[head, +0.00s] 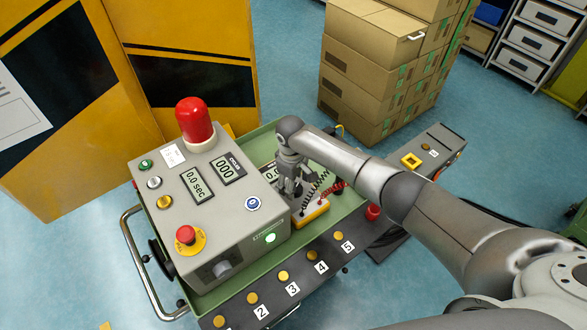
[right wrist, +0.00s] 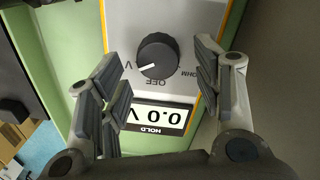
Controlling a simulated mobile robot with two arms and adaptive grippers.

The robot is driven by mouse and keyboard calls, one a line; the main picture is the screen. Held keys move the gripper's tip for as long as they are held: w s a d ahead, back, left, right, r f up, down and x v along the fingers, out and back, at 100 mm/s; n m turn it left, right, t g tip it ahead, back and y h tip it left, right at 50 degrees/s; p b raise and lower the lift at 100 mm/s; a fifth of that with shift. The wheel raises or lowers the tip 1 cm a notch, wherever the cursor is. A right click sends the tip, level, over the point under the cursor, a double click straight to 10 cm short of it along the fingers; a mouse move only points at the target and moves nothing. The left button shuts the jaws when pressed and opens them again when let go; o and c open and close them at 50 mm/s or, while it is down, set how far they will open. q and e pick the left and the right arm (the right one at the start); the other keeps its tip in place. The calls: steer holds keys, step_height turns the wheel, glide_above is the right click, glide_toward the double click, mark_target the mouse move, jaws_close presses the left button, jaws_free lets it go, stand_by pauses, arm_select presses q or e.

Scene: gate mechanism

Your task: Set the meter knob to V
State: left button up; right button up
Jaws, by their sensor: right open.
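The meter (head: 311,213) has a yellow edge and lies in the green tray of the cart. In the right wrist view its grey face (right wrist: 185,20) appears upside down, with a round black knob (right wrist: 160,52) between OFF, V and OHM labels. The knob's white mark points to the lower left, on the side of the V label. The meter display (right wrist: 155,115) reads 0.0 V. My right gripper (right wrist: 158,72) is open over the meter, one finger on each side of the knob, apart from it. It also shows in the head view (head: 293,187), hiding much of the meter. My left gripper is out of view.
A grey control box (head: 215,235) with a red lamp (head: 195,120) and red stop button stands left of the meter. Coiled black and red leads (head: 334,190) lie to its right. A numbered button panel (head: 310,262) runs along the front. Cardboard boxes (head: 365,75) are stacked behind.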

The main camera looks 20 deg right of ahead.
step_height(320, 180, up, 10)
steer(key=shift+s+a+r, duration=0.15)
steer(key=shift+s+a, duration=0.05)
steer(key=shift+s, duration=0.05)
stand_by(0.7)
